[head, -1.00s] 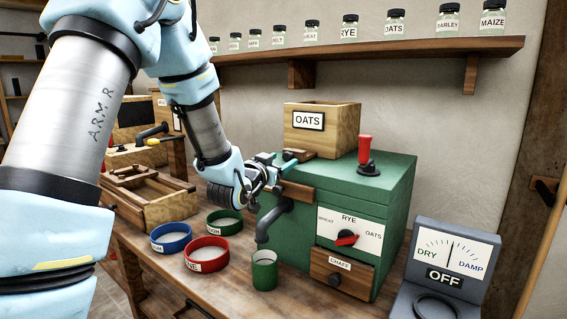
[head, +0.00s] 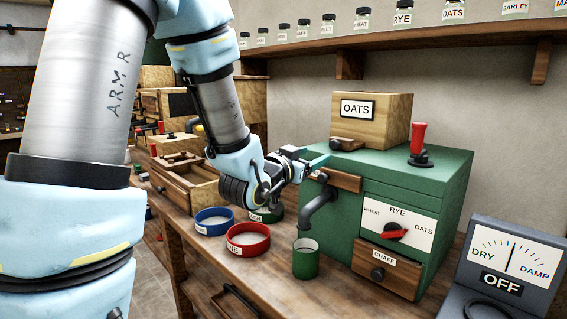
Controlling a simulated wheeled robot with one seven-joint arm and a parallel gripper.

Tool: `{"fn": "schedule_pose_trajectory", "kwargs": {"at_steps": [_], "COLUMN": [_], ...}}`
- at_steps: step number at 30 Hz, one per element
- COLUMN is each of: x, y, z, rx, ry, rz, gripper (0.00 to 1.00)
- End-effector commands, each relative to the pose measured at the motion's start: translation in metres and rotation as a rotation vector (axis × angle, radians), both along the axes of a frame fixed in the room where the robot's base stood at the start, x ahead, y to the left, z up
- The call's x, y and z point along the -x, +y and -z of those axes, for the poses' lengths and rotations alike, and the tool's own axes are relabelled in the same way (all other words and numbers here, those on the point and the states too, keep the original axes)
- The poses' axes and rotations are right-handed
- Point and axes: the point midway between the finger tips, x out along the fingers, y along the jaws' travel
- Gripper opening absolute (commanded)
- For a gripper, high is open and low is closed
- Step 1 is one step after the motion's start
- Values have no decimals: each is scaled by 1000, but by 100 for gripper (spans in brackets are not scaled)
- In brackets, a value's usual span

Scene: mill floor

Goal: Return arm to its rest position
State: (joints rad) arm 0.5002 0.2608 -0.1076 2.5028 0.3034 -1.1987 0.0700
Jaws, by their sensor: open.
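My arm reaches from the left over the bench, and my gripper (head: 318,163) is at the front left top edge of the green mill (head: 424,178). Its teal fingers are spread and nothing shows between them. The fingertips are close to a wooden slide (head: 336,179) on the mill; I cannot tell whether they touch it. A wooden hopper labelled OATS (head: 395,119) stands on the mill.
A green cup (head: 305,262) stands under the spout (head: 312,212). Blue (head: 212,226), red (head: 248,244) and partly hidden green (head: 262,217) rings lie left. A damp meter (head: 512,262) marked OFF stands right. A shelf of jars (head: 360,62) runs along the wall.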

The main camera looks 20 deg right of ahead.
Motion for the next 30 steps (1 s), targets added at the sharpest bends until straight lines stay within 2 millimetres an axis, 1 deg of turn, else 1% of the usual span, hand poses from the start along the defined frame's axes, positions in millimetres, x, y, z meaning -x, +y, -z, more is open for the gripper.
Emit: {"fn": "schedule_pose_trajectory", "kwargs": {"at_steps": [2,4,5,7,8,11,12,14,15,17,18,20,21,24,25,27,30], "x": [-1,-5,-8,-18,-24,-37,-40,-40,-36,-27,-19,-2,10,43,52,71,89], "y": [1,6,11,28,38,83,104,136,157,188,208,236,253,284,291,303,312], "z": [1,5,9,22,29,60,73,92,104,119,129,141,148,158,160,163,164], "rx": [-4,-21,-36,-88,-116,-228,-271,-333,-371,-419,-449,-485,-506,-543,-551,-562,-571], "ry": [3,20,35,89,119,263,331,438,512,628,709,829,909,1089,1137,1229,1318], "rz": [-3,-21,-35,-86,-115,-231,-283,-358,-405,-474,-517,-577,-613,-682,-697,-723,-745], "gripper": [66,66,66,66,66,66,66,66,66,66,66,66,66,66,66,66,66]}}
